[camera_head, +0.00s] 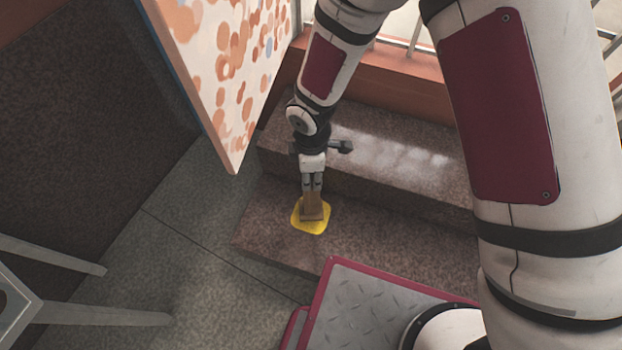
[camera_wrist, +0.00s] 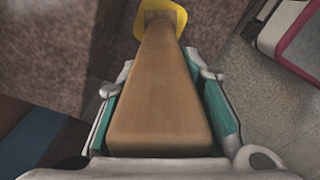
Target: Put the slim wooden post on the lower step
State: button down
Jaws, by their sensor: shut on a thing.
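The slim wooden post (camera_head: 312,205) is upright in my gripper (camera_head: 312,184), above or on a yellow patch (camera_head: 298,222) on the lower step (camera_head: 270,240). In the wrist view the post (camera_wrist: 160,95) runs from between the green-lined fingers (camera_wrist: 165,105) to its far end over the yellow patch (camera_wrist: 178,14). The gripper is shut on the post. I cannot tell for certain whether the post's foot touches the patch or hovers just above it.
The upper step (camera_head: 400,160) rises right behind the post. A spotted panel (camera_head: 225,60) stands at the left. Metal legs (camera_head: 90,315) are at the lower left. The lower step is clear to the left of the patch.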

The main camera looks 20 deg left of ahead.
jog(key=shift+w+a+f+b, duration=0.1)
jog(key=shift+f+b, duration=0.8)
jog(key=shift+f, duration=1)
jog(key=c, duration=1.1)
grip_release()
notch_tip(320, 180, up, 12)
jog(key=p, duration=0.4)
jog(key=shift+p, duration=0.3)
